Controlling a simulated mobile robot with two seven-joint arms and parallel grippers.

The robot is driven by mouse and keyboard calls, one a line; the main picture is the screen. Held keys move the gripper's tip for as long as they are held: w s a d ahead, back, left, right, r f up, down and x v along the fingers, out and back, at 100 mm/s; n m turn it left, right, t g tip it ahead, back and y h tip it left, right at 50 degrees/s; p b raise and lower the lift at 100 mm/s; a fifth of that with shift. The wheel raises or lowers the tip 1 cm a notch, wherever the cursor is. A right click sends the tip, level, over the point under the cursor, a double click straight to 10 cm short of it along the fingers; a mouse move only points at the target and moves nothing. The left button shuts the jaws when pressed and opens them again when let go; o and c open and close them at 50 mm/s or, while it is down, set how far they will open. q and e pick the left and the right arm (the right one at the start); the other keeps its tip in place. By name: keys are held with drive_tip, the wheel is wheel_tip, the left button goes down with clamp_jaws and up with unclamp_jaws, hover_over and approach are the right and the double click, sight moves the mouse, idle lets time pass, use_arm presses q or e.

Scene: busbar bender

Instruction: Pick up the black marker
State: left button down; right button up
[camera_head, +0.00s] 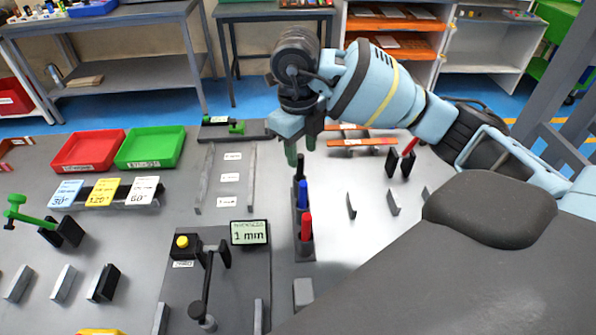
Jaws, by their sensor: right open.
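The black marker (300,167) stands upright at the far end of a dark narrow holder (304,251) on the grey table. A blue marker (303,195) and a red marker (306,226) stand in the same holder, nearer to me. My right gripper (301,151) is open, pointing down just above and around the top of the black marker. I cannot tell whether its fingers touch the marker. My left gripper is not in view.
Left of the holder are a small "1 min" display (249,232) and a dark bender plate (232,290) with a lever. Red (88,166) and green (150,163) trays lie at the back left. Small angled metal pieces (393,203) stand right of the holder.

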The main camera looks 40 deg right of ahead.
sight(300, 169)
drive_tip(key=shift+w+d+f, duration=0.1)
drive_tip(key=shift+w+f, duration=0.05)
drive_tip(key=shift+f, duration=1.05)
drive_tip(key=shift+w+f, duration=0.15)
drive_tip(key=shift+f, duration=1)
drive_tip(key=shift+w+d+f, duration=0.1)
drive_tip(key=shift+w+f, duration=0.05)
drive_tip(key=shift+f, duration=1.05)
clamp_jaws()
